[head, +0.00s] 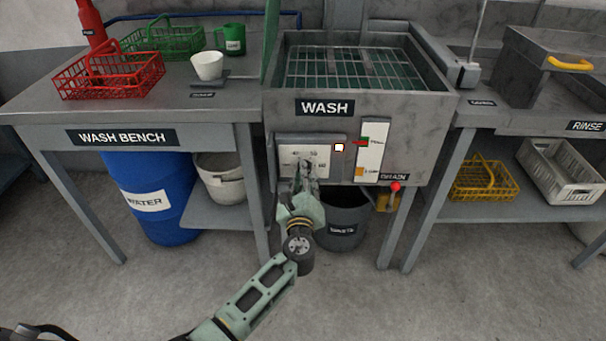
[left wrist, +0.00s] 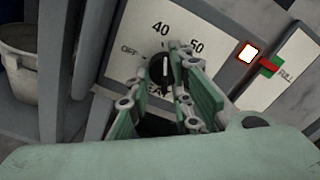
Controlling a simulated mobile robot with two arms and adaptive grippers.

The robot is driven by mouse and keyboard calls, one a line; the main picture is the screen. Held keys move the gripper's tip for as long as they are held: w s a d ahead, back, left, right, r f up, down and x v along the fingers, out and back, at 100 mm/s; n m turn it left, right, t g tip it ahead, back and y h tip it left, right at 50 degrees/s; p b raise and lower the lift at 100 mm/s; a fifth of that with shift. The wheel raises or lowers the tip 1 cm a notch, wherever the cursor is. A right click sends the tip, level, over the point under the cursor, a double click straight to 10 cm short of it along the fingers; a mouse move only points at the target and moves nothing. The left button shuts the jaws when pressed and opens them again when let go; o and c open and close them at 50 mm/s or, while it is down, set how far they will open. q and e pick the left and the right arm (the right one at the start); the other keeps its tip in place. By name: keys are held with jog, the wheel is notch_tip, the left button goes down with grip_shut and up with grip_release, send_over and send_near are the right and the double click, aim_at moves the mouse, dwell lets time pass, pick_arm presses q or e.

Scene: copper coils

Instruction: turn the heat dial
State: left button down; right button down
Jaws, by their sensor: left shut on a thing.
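In the head view the plate (head: 300,154) sits on the front of the wash tank, and my gripper hides most of the knob. My left gripper (head: 304,174) is at the dial, shut on the knob; its green fingers (left wrist: 171,85) reach to the knob's lower and right sides in the left wrist view. My right gripper is not in view.
A lit square lamp (head: 339,147) and a white level gauge (head: 371,150) are right of the dial. A red drain knob (head: 395,186) sits low on the right. A grey waste bucket (head: 345,213) stands below. The wash bench (head: 40,114) is left.

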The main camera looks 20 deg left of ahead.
pick_arm(q)
jog(key=shift+a, duration=0.3)
jog(key=c, duration=1.6)
grip_release()
jog(key=shift+a+r, duration=0.1)
jog(key=shift+c, duration=0.2)
jog(key=v, duration=1.2)
